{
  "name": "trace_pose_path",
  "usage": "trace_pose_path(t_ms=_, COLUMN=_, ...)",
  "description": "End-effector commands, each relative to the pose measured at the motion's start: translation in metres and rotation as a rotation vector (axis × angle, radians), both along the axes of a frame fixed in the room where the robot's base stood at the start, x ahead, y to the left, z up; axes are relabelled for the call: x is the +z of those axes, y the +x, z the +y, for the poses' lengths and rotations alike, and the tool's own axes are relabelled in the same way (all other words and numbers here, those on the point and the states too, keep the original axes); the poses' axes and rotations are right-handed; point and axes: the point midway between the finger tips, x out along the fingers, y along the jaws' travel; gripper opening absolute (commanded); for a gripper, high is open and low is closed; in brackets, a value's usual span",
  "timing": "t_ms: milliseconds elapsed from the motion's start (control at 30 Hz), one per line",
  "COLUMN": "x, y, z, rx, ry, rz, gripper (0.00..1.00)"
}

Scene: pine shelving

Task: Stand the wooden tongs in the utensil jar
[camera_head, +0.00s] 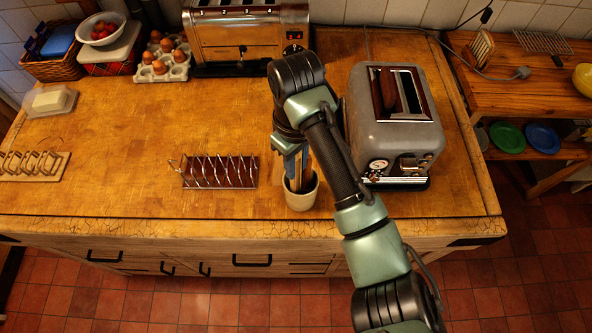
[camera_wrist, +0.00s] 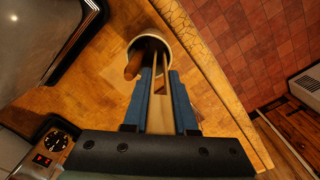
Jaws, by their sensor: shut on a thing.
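The wooden tongs (camera_wrist: 160,113) are between the blue fingers of my gripper (camera_wrist: 163,74) in the wrist view. Their thin arms point away from the palm and overlap the mouth of the utensil jar (camera_wrist: 172,41). A brown wooden handle (camera_wrist: 133,66) sticks out of the jar beside them. In the head view, my gripper (camera_head: 293,164) points down over the cream jar (camera_head: 301,201) near the counter's front edge. The arm partly hides the jar's contents there. I cannot tell how deep the tong ends are or whether they touch the jar.
A grey toaster (camera_head: 395,125) stands close right of the jar. A wire toast rack (camera_head: 219,172) is to its left. A steel toaster (camera_head: 238,35) and an egg tray (camera_head: 163,62) are at the back. The counter's left middle is clear.

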Motion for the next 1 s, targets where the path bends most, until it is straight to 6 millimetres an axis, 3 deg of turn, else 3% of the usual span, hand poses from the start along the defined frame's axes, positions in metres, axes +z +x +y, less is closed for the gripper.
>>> trace_pose_path(t_ms=267, x=-0.034, y=-0.001, z=0.000, rx=-0.001, ry=0.000, rz=0.003, gripper=0.00)
trace_pose_path(t_ms=933, x=-0.048, y=-0.001, z=0.001, rx=0.001, ry=0.001, rz=0.002, gripper=0.00)
trace_pose_path(t_ms=967, x=-0.048, y=-0.001, z=0.001, rx=0.002, ry=0.000, rz=0.001, gripper=0.29)
trace_pose_path(t_ms=1000, x=-0.048, y=-0.001, z=0.000, rx=0.001, ry=0.000, rz=0.001, gripper=0.36)
